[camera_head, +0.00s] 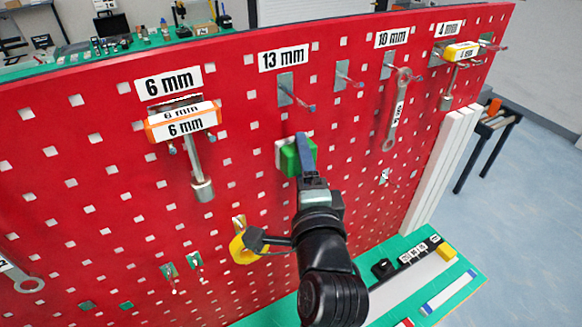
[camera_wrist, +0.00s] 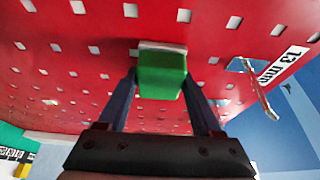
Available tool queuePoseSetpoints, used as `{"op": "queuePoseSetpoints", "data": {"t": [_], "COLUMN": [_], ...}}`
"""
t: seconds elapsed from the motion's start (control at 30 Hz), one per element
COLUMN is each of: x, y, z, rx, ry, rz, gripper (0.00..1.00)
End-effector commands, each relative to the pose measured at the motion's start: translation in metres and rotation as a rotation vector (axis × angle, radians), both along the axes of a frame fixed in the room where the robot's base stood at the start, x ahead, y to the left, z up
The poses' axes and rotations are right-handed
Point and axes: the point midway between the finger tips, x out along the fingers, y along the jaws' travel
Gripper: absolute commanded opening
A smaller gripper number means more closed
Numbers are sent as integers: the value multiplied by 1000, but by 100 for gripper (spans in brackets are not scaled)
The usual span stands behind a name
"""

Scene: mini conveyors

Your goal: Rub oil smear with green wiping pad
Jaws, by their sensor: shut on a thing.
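The green wiping pad (camera_head: 291,160) has a pale layer on the side facing the red pegboard. My gripper (camera_head: 303,150) is shut on the pad, just below the 13 mm label. In the wrist view the green pad (camera_wrist: 162,76) sits between the two fingers, with its pale side at or very near the red board. I cannot tell whether it touches. No oil smear can be made out in either view; the pad and gripper hide part of the board.
The red pegboard (camera_head: 110,210) carries labelled hooks. A 6 mm tool (camera_head: 200,170) hangs left, a wrench (camera_head: 396,115) right, and an empty hook (camera_head: 295,95) above the pad. A yellow tape-like item (camera_head: 243,248) hangs lower left. A green bench top (camera_head: 452,290) lies below right.

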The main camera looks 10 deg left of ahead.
Motion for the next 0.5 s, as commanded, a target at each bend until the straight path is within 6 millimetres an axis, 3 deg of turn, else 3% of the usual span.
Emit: {"op": "queuePoseSetpoints", "data": {"t": [0.5], "x": [18], "y": [-25], "z": [-1], "rx": [1], "ry": [-3], "rz": [2], "gripper": [22]}}
